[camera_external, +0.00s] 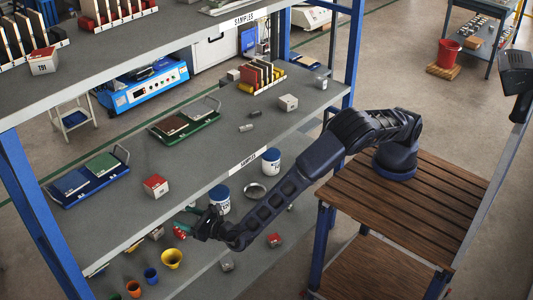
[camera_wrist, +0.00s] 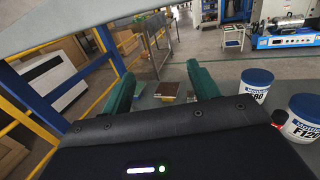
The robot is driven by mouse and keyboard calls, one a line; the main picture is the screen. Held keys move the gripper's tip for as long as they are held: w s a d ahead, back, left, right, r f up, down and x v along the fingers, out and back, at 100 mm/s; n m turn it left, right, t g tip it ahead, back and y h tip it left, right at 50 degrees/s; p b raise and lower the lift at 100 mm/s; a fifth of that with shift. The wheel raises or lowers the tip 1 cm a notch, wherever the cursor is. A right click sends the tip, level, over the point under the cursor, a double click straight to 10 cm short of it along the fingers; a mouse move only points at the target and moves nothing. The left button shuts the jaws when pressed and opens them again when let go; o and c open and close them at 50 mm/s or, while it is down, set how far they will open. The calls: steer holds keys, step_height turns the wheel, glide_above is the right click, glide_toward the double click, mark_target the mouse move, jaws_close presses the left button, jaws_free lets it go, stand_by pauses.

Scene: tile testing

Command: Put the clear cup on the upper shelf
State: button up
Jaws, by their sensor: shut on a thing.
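My gripper (camera_external: 190,222) is low at the front of the shelving, over the lower shelf (camera_external: 200,262) and below the front edge of the shelf above. In the wrist view its two green fingers (camera_wrist: 160,78) stand apart with the clear cup between them. The cup is see-through and I cannot make out its outline. The middle shelf (camera_external: 195,155), with a SAMPLES label on its edge, is above my gripper. A higher shelf (camera_external: 180,42), also labelled SAMPLES, is at the top.
Two white-and-blue tubs (camera_wrist: 257,82) (camera_wrist: 303,116) stand right of my gripper on the lower shelf. A yellow cup (camera_external: 172,258) and smaller cups are nearby. The middle shelf holds a red-and-white box (camera_external: 155,186), trays and a rack (camera_external: 262,77), with bare patches between.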

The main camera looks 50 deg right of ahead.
steer(key=s+a+r, duration=0.3)
steer(key=s+r, duration=0.4)
steer(key=s, duration=0.1)
step_height(320, 180, up, 28)
steer(key=m+h, duration=0.4)
steer(key=h, duration=0.3)
glide_above(169, 164)
steer(key=shift+t, duration=0.3)
step_height(169, 164, down, 19)
steer(key=shift+w+d+r, duration=0.1)
steer(key=o, duration=1)
